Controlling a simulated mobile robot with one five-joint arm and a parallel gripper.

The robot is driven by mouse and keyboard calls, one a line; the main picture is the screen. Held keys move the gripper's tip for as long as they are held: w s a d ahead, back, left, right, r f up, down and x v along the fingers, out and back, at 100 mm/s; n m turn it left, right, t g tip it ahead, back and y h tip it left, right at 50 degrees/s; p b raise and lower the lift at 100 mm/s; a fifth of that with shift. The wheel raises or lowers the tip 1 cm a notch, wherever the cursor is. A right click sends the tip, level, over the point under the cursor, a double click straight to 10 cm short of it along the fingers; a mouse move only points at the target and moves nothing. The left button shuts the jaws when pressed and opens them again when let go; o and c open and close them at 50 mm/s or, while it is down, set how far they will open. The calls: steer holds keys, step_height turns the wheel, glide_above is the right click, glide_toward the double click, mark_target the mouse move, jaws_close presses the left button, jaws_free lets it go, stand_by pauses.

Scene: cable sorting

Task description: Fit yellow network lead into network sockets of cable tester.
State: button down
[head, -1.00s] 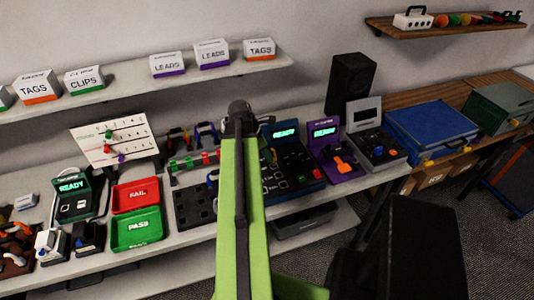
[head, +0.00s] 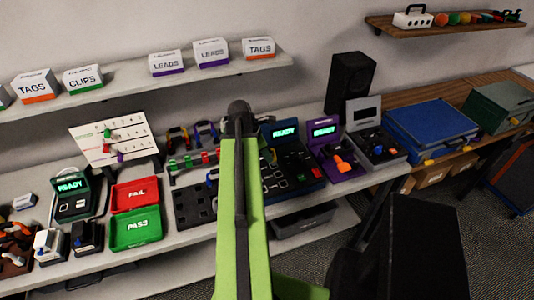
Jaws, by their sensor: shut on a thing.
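My green arm reaches up the middle of the head view to a dark joint over the bench. My gripper is hidden behind the arm, so its fingers and anything in them do not show. I cannot make out the yellow network lead. Three devices show a lit READY screen: a dark blue one (head: 300,172) just right of the arm, partly covered by it; a purple one (head: 342,146) with an orange part to its right; and a dark green one (head: 73,207) at the left. I cannot tell which has the network sockets.
A red FAIL tray (head: 136,194) and a green PASS tray (head: 136,228) lie left of the arm. A dark slotted block (head: 193,207) sits beside it. A grey device (head: 378,144), a black speaker (head: 349,80) and a blue case (head: 432,130) stand right. A shelf (head: 120,92) with labelled boxes hangs above.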

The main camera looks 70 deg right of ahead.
steer(key=shift+f, duration=0.15)
steer(key=shift+f+b, duration=0.3)
steer(key=shift+b, duration=0.15)
steer(key=shift+f+b, duration=0.45)
stand_by(0.8)
steer(key=c, duration=0.7)
jaws_free()
step_height(320, 180, up, 8)
steer(key=p, duration=0.8)
steer(key=shift+r, duration=0.1)
